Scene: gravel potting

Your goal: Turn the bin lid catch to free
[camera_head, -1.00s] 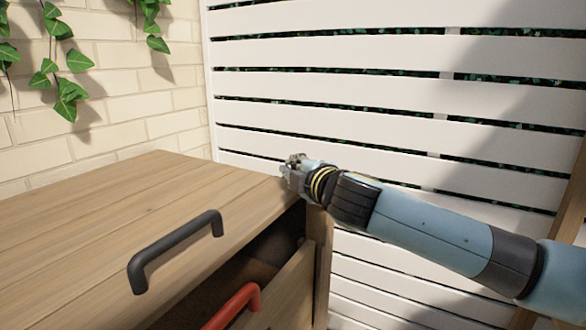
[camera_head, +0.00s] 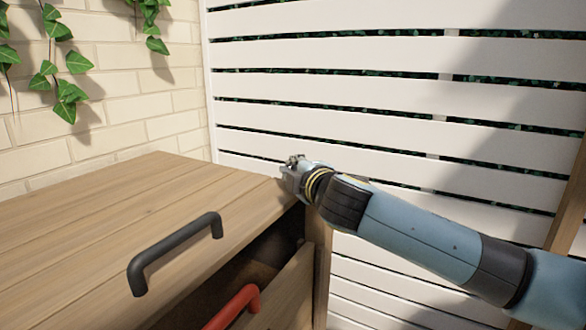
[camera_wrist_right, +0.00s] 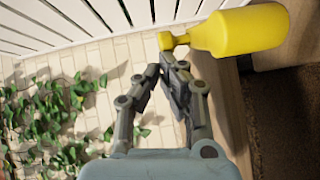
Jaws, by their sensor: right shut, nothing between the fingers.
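The wooden bin lid (camera_head: 110,215), with a black handle (camera_head: 175,250), lies flat in the head view. My right gripper (camera_head: 290,166) is at the lid's far right corner, shut and empty. In the right wrist view its fingertips (camera_wrist_right: 164,66) are together, close to the narrow end of a yellow part (camera_wrist_right: 240,30). This part has a wide body and a short neck. I cannot tell whether it is the catch, or whether the fingers touch it. No catch shows clearly in the head view; my gripper may hide it. My left gripper is not in view.
Under the lid a wooden front panel (camera_head: 290,290) with a red handle (camera_head: 235,305) stands out, leaving a dark gap. A white slatted fence (camera_head: 330,100) stands behind my right arm. A pale brick wall (camera_head: 125,70) with ivy (camera_head: 70,90) is at left.

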